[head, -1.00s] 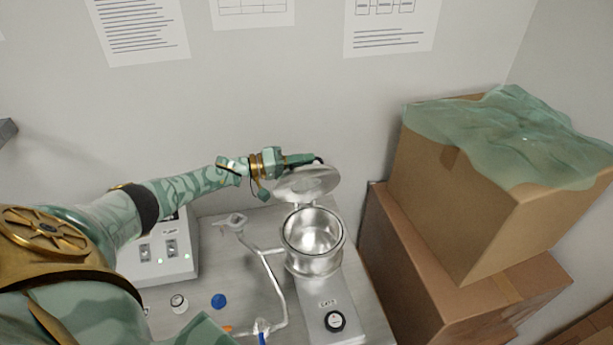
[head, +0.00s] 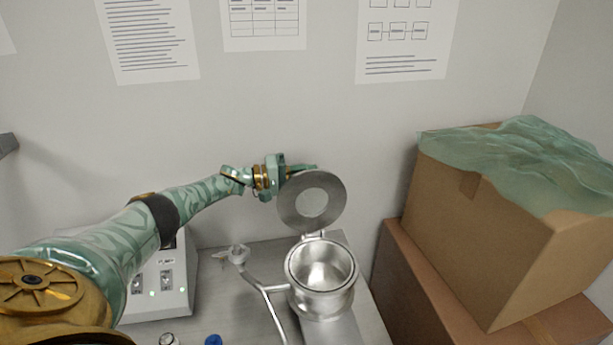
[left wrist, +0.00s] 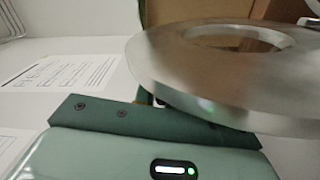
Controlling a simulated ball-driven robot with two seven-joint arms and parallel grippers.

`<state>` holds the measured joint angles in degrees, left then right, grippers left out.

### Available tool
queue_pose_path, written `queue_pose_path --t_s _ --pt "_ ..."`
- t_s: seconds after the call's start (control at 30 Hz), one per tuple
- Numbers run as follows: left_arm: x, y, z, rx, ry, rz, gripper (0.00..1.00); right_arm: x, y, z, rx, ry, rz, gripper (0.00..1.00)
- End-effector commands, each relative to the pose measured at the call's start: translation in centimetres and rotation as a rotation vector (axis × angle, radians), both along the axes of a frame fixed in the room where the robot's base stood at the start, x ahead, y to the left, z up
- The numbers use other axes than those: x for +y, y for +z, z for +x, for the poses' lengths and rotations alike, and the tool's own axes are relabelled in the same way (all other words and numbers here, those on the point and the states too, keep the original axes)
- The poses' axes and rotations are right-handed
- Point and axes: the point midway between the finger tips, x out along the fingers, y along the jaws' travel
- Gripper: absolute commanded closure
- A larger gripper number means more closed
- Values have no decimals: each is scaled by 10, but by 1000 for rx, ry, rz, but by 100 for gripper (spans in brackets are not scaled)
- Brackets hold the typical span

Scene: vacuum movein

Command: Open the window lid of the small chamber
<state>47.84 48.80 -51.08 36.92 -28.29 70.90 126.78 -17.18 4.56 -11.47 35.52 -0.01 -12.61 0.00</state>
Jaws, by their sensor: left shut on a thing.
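The small chamber (head: 322,303) is a round metal pot with an empty-looking, open mouth on the bench. Its window lid (head: 328,222), a metal disc with a round window, stands raised nearly upright behind the mouth on its hinge. My left gripper (head: 300,171) is at the lid's upper left edge and shut on it; its fingertips are partly hidden behind the lid. In the left wrist view the lid (left wrist: 175,75) fills the upper right, against the green finger (left wrist: 140,122). My right gripper is not in view.
A control box with switches (head: 168,290) stands left of the chamber. A metal pipe (head: 268,300) with a valve (head: 238,255) runs along the chamber's left side. Stacked cardboard boxes (head: 490,245) with green wrap (head: 520,160) stand at right. A wall is behind.

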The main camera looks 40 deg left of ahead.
Motion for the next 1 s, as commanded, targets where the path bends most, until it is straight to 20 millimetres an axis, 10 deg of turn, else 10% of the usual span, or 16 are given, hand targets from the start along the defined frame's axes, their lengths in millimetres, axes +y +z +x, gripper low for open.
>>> queue_pose_path --t_s 0.23,0.3,0.67,1.0 --pt "-1 -5 -1 7 -1 6 100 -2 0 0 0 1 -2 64" --pt "-1 -5 -1 7 -1 6 68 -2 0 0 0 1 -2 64" --pt "3 -3 -4 4 -1 3 68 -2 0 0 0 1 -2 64" --pt "53 -5 -62 8 1 7 68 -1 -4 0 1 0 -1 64"
